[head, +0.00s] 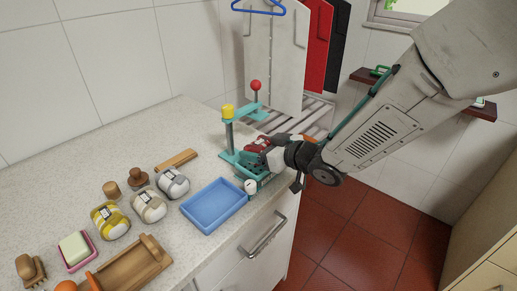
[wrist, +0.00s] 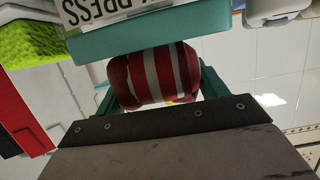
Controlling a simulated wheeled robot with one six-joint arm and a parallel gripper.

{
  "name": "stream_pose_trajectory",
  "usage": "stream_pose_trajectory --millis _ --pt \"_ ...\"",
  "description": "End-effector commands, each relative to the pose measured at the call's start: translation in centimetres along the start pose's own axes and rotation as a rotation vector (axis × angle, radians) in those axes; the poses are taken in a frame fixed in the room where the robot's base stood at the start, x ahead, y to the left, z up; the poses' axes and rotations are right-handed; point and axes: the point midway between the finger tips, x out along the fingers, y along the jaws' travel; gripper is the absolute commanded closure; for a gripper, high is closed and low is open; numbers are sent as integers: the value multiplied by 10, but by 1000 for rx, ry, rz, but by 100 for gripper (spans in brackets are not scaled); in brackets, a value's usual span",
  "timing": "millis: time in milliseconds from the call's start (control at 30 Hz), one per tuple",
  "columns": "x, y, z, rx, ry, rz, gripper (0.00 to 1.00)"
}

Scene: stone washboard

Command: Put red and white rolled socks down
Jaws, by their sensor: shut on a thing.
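The red and white rolled socks (head: 257,145) are at the teal press (head: 228,135) on the counter's right end. In the wrist view the socks (wrist: 155,77) show as a dark red roll with white stripes. My gripper (head: 268,150) is shut on them, and its fingertips are mostly hidden. In the wrist view a teal block (wrist: 140,38) with an upside-down "PRESS" label lies just beyond the socks. I cannot tell whether the socks touch the press.
A blue tray (head: 214,204) stands on the counter left of the press. A drawer handle (head: 264,236) sticks out in front.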

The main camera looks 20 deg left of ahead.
Motion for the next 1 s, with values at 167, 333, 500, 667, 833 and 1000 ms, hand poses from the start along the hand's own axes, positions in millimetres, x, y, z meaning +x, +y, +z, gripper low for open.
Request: stream_pose_trajectory --millis 167,333,500,667,833,1000 --pt "4 0 11 -2 4 0 53" --pt "4 0 11 -2 4 0 53" --pt "5 -1 16 -2 3 -1 26" --pt "5 -1 15 -2 3 -1 7" --pt "5 -1 15 -2 3 -1 7" --pt "-8 0 14 -2 4 0 7"
